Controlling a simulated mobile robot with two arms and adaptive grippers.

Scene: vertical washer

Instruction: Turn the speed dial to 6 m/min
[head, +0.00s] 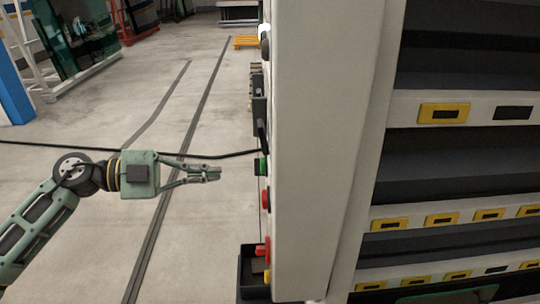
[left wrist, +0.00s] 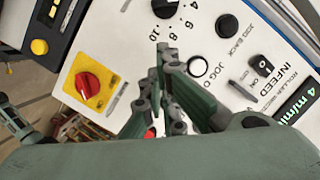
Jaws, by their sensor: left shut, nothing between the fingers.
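The speed dial (left wrist: 166,6) is a black knob at the top edge of the left wrist view, partly cut off. The printed numbers 4, 6, 8 and 10 show around its lower right side. A green display (left wrist: 297,108) at the right reads about 4 m/min, partly cut off. My left gripper (head: 218,173) is shut and empty, pointing right at the edge-on control panel, with a gap before its buttons. In the left wrist view its fingertips (left wrist: 163,48) show below the dial, apart from it as far as I can tell. The right gripper is not in view.
The tall white machine column (head: 325,150) stands right of the gripper. Open floor (head: 100,115) lies left.

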